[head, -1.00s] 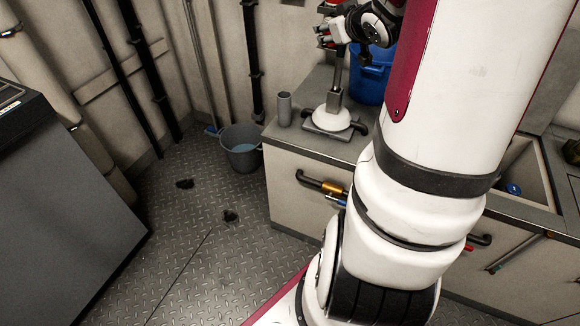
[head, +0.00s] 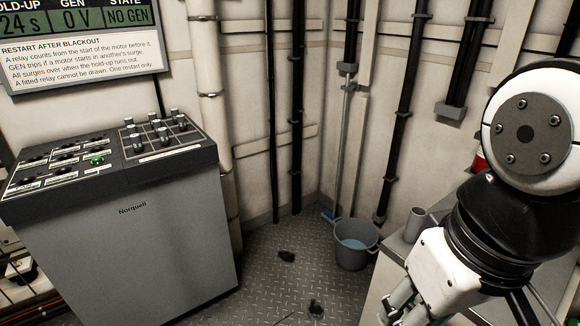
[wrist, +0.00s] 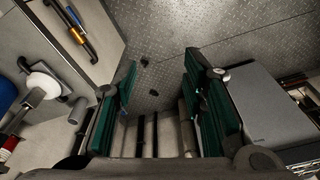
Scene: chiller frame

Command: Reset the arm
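My gripper shows large in the wrist view (wrist: 158,92), with its two dark green finger pads wide apart. It is open, and nothing is held between the pads; floor and dark wall pipes show through the gap. In the head view my white and black arm is folded at the right edge, with the gripper pointing down at the bottom, partly cut off by the frame. The fingertips are not visible there. No part of my arm visibly touches the counter (head: 375,290), though the arm hides much of it.
A grey console (head: 130,235) with switches, knobs and a lit green button stands left. The display (head: 85,45) above reads 24 s, 0 V, NO GEN. A bucket (head: 353,255) stands in the corner. A grey cup (head: 415,224) is on the counter. Floor between is mostly clear.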

